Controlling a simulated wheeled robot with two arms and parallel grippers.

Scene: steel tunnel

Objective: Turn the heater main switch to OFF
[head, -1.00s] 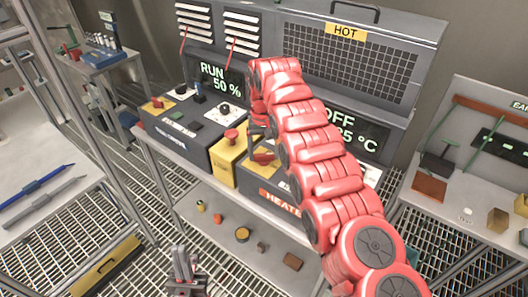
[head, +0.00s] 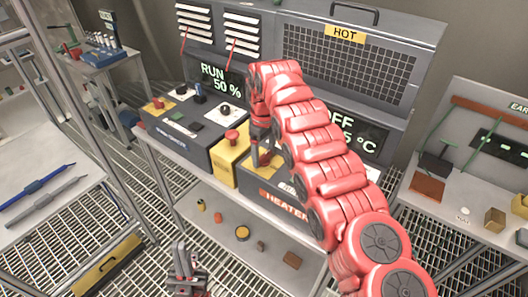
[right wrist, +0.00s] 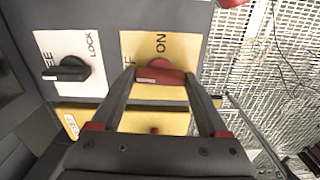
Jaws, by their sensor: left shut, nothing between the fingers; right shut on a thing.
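The heater main switch is a red knob (right wrist: 160,76) on a yellow plate (right wrist: 182,48). In the right wrist view, "ON" shows above it, and "F", the end of a partly hidden word, shows to its left. My right gripper (right wrist: 160,88) has its fingers on both sides of the knob and is shut on it. In the head view my right gripper (head: 263,148) is at the heater box, and my red arm hides much of the panel. My left gripper (head: 186,280) is shut and empty, low at the bottom, away from the box.
A black LOCK knob (right wrist: 68,69) sits beside the switch on a white plate. A red mushroom button (head: 231,136) on a yellow box stands left of my right gripper. The heater display (head: 362,140) is partly hidden. A shelf (head: 225,225) below holds small loose parts.

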